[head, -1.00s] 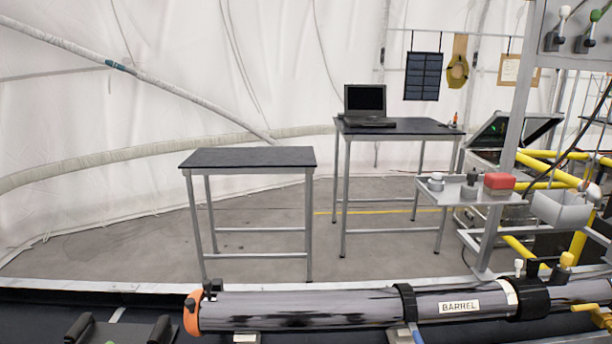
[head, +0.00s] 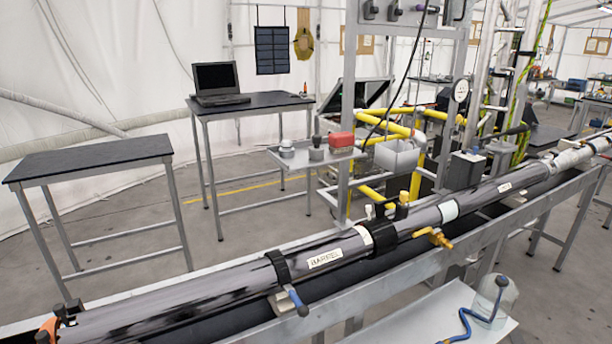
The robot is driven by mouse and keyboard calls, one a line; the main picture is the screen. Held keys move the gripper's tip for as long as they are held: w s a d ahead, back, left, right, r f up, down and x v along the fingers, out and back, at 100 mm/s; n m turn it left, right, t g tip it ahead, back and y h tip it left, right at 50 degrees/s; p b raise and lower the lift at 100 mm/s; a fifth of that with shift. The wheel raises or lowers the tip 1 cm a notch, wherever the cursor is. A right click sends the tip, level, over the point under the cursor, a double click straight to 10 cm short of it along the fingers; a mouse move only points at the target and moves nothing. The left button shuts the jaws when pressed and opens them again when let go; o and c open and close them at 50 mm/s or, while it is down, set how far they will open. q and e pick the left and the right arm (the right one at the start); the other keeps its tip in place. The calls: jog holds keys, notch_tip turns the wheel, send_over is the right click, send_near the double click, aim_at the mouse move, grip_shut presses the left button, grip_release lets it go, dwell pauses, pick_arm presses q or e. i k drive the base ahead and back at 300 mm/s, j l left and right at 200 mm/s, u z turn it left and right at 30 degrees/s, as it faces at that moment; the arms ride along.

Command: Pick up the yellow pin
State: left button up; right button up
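Neither of my grippers shows in the head view. A small upright yellow piece (head: 402,205) stands on the black collar (head: 381,238) of the long dark tube labelled BARREL (head: 225,292). It may be the yellow pin, but it is too small to tell. A yellow fitting with a handle (head: 436,238) sits on the near side of the tube, to the right of the collar. Small black and white knobs (head: 375,211) stand just left of the upright yellow piece.
The tube lies along a grey rail bench (head: 395,282). Behind it are a dark table (head: 92,157), a laptop table (head: 258,104), and a small shelf (head: 300,156) with a red box (head: 341,140). A glass jar (head: 495,300) with a blue hose stands front right.

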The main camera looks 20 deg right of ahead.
aim_at(404, 196)
jog(key=z, duration=1.35)
